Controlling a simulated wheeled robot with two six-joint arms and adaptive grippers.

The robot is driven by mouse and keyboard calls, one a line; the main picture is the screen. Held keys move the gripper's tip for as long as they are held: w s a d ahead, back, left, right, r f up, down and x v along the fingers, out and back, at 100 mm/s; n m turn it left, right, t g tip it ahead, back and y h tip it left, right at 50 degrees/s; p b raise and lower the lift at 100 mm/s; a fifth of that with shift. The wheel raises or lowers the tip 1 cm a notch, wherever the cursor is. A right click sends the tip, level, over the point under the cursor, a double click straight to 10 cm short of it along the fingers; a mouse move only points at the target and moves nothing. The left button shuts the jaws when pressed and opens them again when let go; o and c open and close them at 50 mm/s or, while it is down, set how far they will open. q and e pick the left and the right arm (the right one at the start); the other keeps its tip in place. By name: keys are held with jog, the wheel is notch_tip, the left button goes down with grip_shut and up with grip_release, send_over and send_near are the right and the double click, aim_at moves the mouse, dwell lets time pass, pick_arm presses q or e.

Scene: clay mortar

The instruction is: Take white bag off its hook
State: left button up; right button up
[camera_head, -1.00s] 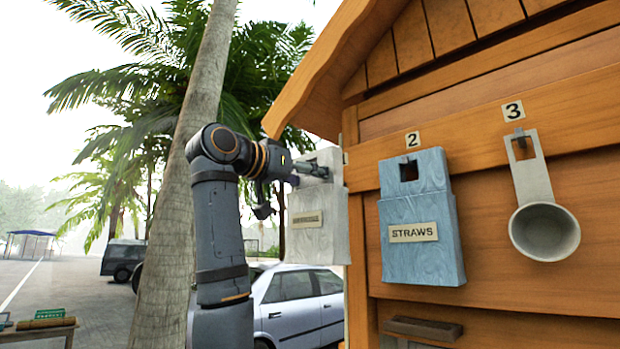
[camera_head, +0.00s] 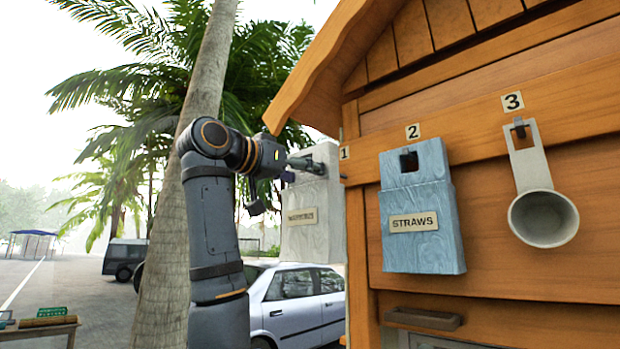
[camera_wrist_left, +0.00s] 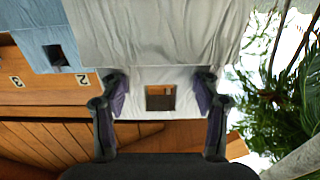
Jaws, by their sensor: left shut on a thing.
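The white bag (camera_head: 314,228) hangs upright at the far left of the wooden hut wall, near the sign 1 (camera_head: 345,153). It has a small label I cannot read. My left gripper (camera_head: 306,167) is shut on the top of the bag. The left wrist view shows the white bag (camera_wrist_left: 155,35) with a square hole in its top tab, one finger of my left gripper (camera_wrist_left: 160,88) at each side of that tab. In the head view the bag appears set off from the wall. I cannot make out its hook clearly. My right gripper is not in view.
A blue STRAWS bag (camera_head: 416,245) hangs on hook 2, close to the right. A grey scoop (camera_head: 543,218) hangs on hook 3. The roof edge (camera_head: 300,85) juts out above. Open air lies left of the wall, with a palm trunk (camera_head: 165,250) behind my arm.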

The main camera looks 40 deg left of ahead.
pick_arm(q)
jog(key=s+b, duration=0.1)
jog(key=s, duration=0.7)
jog(key=shift+s+a+b, duration=0.25)
jog(key=shift+a+b, duration=0.05)
jog(key=shift+a, duration=0.05)
dwell(0.4)
